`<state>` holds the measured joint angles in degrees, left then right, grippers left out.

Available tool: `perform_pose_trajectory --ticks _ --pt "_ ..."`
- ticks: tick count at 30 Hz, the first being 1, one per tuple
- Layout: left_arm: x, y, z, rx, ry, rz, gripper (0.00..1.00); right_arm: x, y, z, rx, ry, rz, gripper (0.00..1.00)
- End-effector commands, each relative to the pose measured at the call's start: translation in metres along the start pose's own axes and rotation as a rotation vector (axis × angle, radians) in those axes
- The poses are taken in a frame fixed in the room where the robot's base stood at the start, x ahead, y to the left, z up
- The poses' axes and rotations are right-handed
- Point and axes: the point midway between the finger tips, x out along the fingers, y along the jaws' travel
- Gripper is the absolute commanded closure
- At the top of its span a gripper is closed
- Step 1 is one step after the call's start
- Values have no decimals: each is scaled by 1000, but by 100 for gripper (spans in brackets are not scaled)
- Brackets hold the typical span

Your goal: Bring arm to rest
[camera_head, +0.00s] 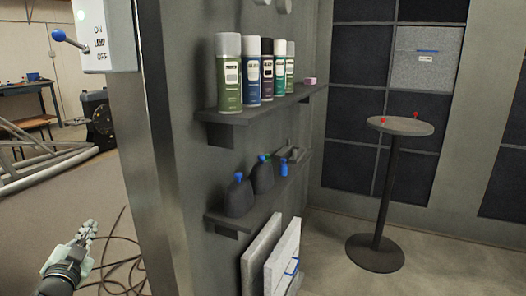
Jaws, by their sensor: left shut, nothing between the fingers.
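My left gripper (84,236) shows at the lower left, above the floor. Its fingers are shut with nothing between them. It is apart from the wall and the shelves to its right. My right gripper is not in view.
A wall post (150,150) stands right of my gripper. Upper shelf (235,117) holds several spray cans; lower shelf (228,222) holds dark bottles. Panels (283,258) lean below. A round table (400,126) stands at the right. Cables (120,265) lie on the floor near my gripper.

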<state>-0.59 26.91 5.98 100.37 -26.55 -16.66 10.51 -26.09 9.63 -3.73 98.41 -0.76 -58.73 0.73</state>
Motion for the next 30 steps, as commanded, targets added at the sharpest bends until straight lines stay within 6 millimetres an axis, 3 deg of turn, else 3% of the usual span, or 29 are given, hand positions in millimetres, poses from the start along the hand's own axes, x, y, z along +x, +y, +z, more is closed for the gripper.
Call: perform_pose_trajectory --ticks 1,6,11,15,21,24,27,30 --pt "-14 29 29 -32 -84 41 100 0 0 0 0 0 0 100" --pt "-70 114 111 -114 -351 172 100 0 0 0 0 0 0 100" --pt "-145 190 173 -172 -595 307 100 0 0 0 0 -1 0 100" --pt "-224 250 211 -213 -802 435 100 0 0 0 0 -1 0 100" --pt "-330 311 238 -249 -1038 598 100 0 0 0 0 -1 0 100" --pt "-364 327 242 -258 -1108 650 100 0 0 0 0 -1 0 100" --pt "-382 335 244 -264 -1146 679 100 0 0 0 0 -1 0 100" --pt "-386 337 244 -265 -1154 685 100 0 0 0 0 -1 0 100"
